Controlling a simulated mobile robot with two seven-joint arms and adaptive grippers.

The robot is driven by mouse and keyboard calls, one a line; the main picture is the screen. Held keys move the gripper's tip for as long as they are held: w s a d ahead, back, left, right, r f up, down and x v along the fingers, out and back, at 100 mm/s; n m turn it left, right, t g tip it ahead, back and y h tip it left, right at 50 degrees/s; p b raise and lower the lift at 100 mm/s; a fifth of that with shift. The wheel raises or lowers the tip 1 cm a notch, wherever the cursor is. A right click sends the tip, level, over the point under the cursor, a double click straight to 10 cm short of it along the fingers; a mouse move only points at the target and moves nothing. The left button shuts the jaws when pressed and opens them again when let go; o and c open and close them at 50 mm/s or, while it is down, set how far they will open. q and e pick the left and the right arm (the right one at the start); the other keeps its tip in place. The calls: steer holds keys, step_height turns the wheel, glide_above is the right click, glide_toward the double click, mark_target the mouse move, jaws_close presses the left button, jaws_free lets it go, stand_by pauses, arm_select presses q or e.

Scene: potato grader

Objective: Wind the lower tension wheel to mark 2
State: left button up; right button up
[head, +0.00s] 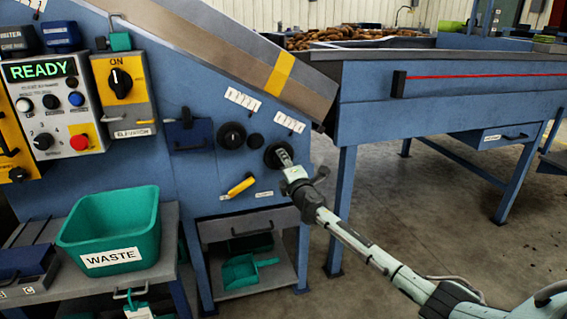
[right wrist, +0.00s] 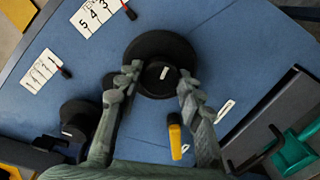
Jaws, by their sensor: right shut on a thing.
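The lower tension wheel (head: 271,158) is the lower right of two black wheels on the blue side panel. My right gripper (head: 285,160) reaches it from the front right. In the right wrist view the same wheel (right wrist: 160,47) has a round hub with a small white mark. The fingers of my right gripper (right wrist: 156,82) stand on either side of the hub, shut on the wheel. A white number plate (right wrist: 97,15) beside it shows 5, 4, 3, with a red-tipped pointer (right wrist: 130,12) near its end; the rest is cut off. My left gripper is not in view.
Another black wheel (head: 232,135) and a small black knob (head: 255,141) sit left of the gripped wheel. A yellow handle (head: 241,186) projects below. A green waste bin (head: 110,225) stands at left. Open floor lies to the right.

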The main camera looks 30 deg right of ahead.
steer(key=shift+f, duration=0.1)
steer(key=o, duration=1.2)
steer(key=shift+c, duration=0.2)
steer(key=v, duration=1.2)
steer(key=s+a+f+m+g, duration=0.2)
steer(key=s+f+m+g, duration=0.25)
steer(key=s+f, duration=0.4)
steer(key=s+a+f+m+g, duration=0.1)
steer(key=s+f+m+g, duration=0.2)
steer(key=s+f+m, duration=0.55)
steer(key=s+a+f+m+g+y, duration=0.1)
steer(key=s+a+f+g, duration=0.2)
steer(key=s+f, duration=0.3)
steer(key=s+a+f+m+g+y, duration=0.1)
steer(key=s+a+f+g, duration=0.3)
steer(key=s, duration=0.7)
step_height(320, 180, down, 4)
steer(key=shift+s+a+r+m+y, duration=0.25)
steer(key=shift+a+m, duration=0.25)
steer(key=shift+a, duration=0.55)
